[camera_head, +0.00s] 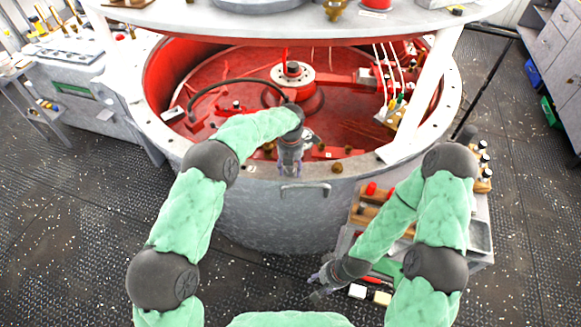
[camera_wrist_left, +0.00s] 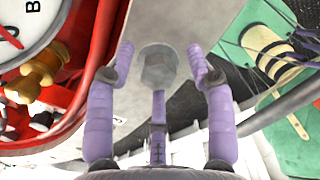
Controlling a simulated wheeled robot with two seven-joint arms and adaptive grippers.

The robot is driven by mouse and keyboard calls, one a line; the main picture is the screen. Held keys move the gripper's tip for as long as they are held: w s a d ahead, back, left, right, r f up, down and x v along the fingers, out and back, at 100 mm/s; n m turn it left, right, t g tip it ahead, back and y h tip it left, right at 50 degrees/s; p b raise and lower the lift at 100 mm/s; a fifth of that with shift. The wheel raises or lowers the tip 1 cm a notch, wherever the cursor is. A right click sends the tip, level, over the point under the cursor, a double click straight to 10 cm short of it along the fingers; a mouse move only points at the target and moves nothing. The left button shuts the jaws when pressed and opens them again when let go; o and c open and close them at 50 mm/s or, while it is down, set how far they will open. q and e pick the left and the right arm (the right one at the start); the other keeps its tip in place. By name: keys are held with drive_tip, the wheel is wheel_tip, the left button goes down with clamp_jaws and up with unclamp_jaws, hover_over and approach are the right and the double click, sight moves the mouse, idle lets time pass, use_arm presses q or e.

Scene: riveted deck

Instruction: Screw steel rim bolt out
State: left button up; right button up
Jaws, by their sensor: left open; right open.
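The steel rim bolt (camera_wrist_left: 158,68) has a grey hexagonal head and sits on the pale flat rim (camera_wrist_left: 185,25) in the left wrist view. My left gripper (camera_wrist_left: 160,62) is open, with its purple fingers around the bolt head; gaps show at the left and right sides, and I cannot tell whether the lower finger touches it. In the head view my left gripper (camera_head: 290,168) is over the near rim of the large round vessel (camera_head: 275,215), and I cannot make out the bolt there. My right gripper (camera_head: 322,288) is low beside the side table, open and apart from the vessel.
A brass knob (camera_head: 337,168) is on the near rim, right of my left gripper. A handle (camera_head: 305,188) is on the vessel wall. A white post (camera_head: 425,95) rises at the right. A side table (camera_head: 480,238) with small items stands at the lower right.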

use_arm(q)
drive_tip(key=shift+r, duration=0.1)
wheel_tip(320, 180, up, 12)
idle(0.5)
